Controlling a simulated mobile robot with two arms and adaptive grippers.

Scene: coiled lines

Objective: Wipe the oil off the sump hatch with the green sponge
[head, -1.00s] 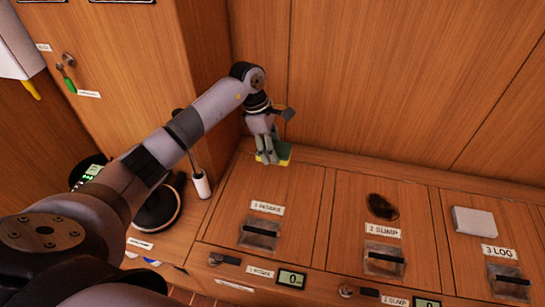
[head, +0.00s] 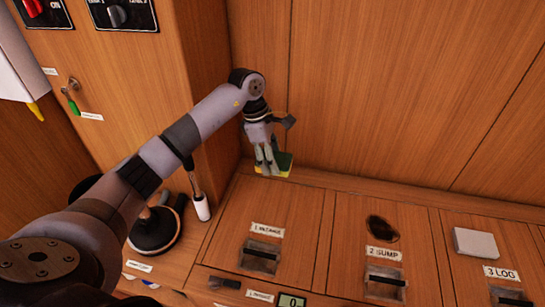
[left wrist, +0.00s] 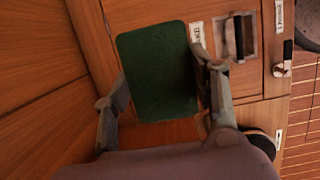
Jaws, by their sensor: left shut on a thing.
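My left gripper (head: 267,167) is shut on the green sponge (head: 285,163), which has a yellow layer on its underside. It is above the back of the intake hatch (head: 258,212), near the wall. In the left wrist view the sponge's green face (left wrist: 157,70) lies between the two fingers. The sump hatch (head: 372,214) is right of the gripper, with a dark oil patch (head: 382,229) behind its "2 SUMP" label. The gripper and sponge are apart from the oil. My right gripper is not in view.
A pale block (head: 475,243) lies on the log hatch to the right. A black round-based item (head: 155,232) and a white-ended handle (head: 201,208) are at the left. Wood panels rise behind the hatches. The hatch tops between sponge and oil look clear.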

